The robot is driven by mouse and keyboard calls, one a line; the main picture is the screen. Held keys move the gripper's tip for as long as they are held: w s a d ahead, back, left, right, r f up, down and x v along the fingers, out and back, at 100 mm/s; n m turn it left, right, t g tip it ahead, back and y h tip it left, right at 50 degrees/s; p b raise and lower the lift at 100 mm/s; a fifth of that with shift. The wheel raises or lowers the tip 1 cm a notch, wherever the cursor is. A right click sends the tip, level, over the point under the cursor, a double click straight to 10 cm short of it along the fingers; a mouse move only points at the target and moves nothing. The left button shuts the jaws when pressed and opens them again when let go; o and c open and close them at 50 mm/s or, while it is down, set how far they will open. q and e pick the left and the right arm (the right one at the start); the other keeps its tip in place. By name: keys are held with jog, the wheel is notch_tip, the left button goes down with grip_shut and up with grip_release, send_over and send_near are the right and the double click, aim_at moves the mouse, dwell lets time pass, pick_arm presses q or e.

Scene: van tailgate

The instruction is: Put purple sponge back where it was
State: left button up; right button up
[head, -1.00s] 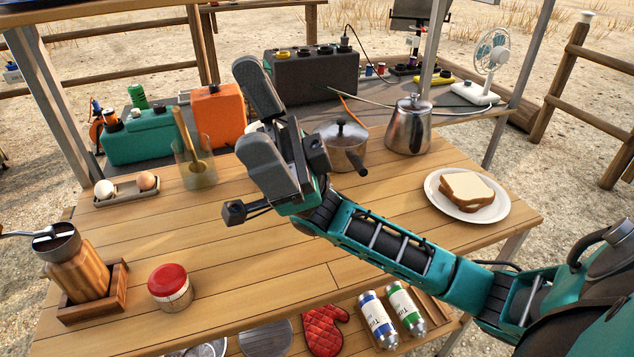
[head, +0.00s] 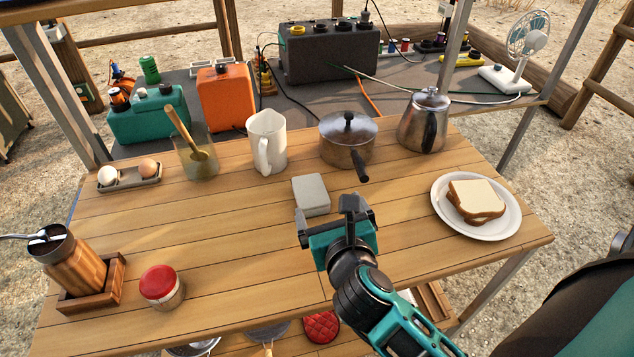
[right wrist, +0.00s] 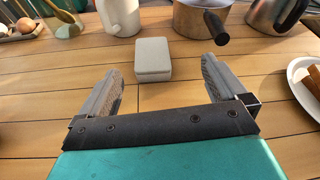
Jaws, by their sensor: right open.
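I see no purple sponge in either view. A pale grey rounded block (head: 311,194) lies flat on the wooden table, in front of the saucepan; it also shows in the right wrist view (right wrist: 153,59). My right gripper (head: 335,216) is low over the table on the near side of the block. Its two fingers are spread, with nothing between them, and in the right wrist view the gripper (right wrist: 163,85) points toward the block, which lies just beyond the fingertips. My left gripper is not in view.
Behind the block stand a white pitcher (head: 267,142), a lidded saucepan (head: 347,140) with its handle toward me, and a metal kettle (head: 424,120). A sandwich plate (head: 449,211) is at right. A red-lidded jar (head: 162,287) is at left. The table's left-centre is clear.

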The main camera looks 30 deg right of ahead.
aim_at(312, 193)
jog(key=shift+s+a+f+m+g+y, duration=0.3)
jog(key=shift+s+a+f+m+y, duration=0.2)
jog(key=shift+f+y, duration=0.1)
jog(key=shift+w+f, duration=0.2)
jog(key=shift+w, duration=0.05)
jog(key=b+x, duration=0.1)
jog(key=x, duration=1.1)
jog(key=shift+w+f, duration=0.15)
jog(key=shift+f, duration=0.05)
jog(key=shift+c, duration=0.5)
jog(key=shift+c, duration=1.4)
jog(key=c, duration=0.7)
jog(key=shift+c, duration=0.3)
jog(key=shift+r, duration=0.15)
